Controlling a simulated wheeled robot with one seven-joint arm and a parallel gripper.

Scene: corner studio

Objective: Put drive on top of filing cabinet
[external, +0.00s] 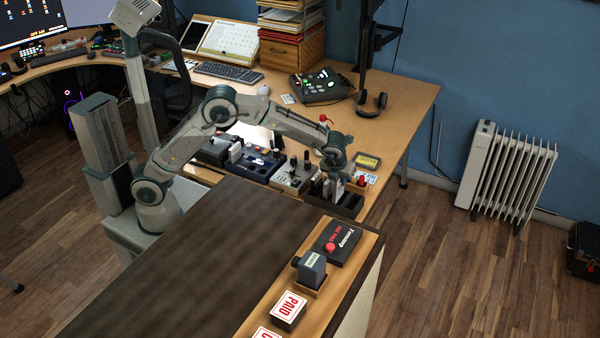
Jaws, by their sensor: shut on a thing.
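My gripper (335,192) points down at the right end of the desk's near edge, at a black open tray (348,208). It is shut on a small dark object; its fingers hide most of it, and I cannot tell for certain that it is the drive. No filing cabinet is plainly recognisable. A large unit with a dark top (200,270), a wooden strip and a pale side stands in the foreground; it may be the cabinet.
Control boxes (255,163) line the desk near my arm. A white radiator (505,175) stands at the right wall.

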